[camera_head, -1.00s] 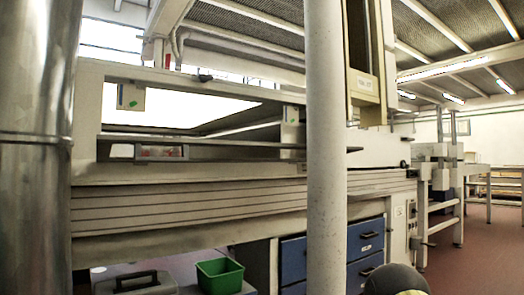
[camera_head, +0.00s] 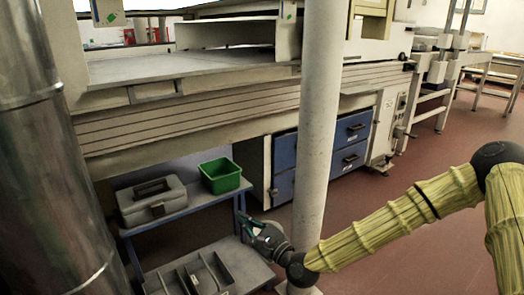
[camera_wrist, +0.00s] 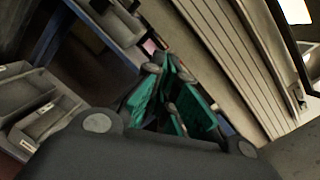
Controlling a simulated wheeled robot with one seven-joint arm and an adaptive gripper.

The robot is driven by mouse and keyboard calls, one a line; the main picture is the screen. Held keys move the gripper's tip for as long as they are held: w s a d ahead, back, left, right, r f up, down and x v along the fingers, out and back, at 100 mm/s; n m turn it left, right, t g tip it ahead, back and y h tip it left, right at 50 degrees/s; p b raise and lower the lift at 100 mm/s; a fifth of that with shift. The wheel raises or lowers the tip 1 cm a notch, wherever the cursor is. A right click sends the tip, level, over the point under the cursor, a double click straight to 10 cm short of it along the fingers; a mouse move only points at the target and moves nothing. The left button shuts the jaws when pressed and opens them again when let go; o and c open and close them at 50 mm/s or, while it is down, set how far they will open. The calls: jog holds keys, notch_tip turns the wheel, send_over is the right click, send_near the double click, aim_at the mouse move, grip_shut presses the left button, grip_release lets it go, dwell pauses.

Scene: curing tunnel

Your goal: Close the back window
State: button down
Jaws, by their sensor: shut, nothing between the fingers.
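My gripper (camera_head: 243,219) is low in the head view, in front of the shelf and left of the white post's foot. It is shut and empty. In the wrist view its green fingers (camera_wrist: 172,95) are together, pointing up toward the machine's ribbed panel. The pale machine (camera_head: 210,118) stands behind, well above and apart from my gripper. Its upper front has an open gap over a flat grey bed (camera_head: 180,65). Upright pale panels frame this gap, and the top is cut off by the picture edge. I cannot tell which part is the back window.
A white post (camera_head: 318,130) stands before the machine; a metal duct (camera_head: 45,150) fills the left. A low shelf holds a grey toolbox (camera_head: 151,200) and a green bin (camera_head: 224,173). A grey divided tray (camera_head: 205,275) lies below. Blue drawers (camera_head: 351,142) stand behind the post.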

jog(key=w+d+r+m+t+p, duration=0.2)
jog(key=d+r+m, duration=0.15)
jog(key=r, duration=0.55)
jog(key=w+d+r+m+t+p, duration=0.2)
jog(key=w+d+r+t, duration=0.15)
jog(key=r, duration=0.65)
jog(key=w+d+r+m+t+p, duration=0.1)
jog(key=d+r+m+p, duration=0.2)
jog(key=r, duration=0.6)
jog(key=w+a+r+b, duration=0.2)
jog(key=w+a+r, duration=0.1)
jog(key=w+r, duration=0.5)
jog(key=shift+a+r+n+y, duration=0.3)
jog(key=shift+r+n+y, duration=0.1)
jog(key=shift+r, duration=0.3)
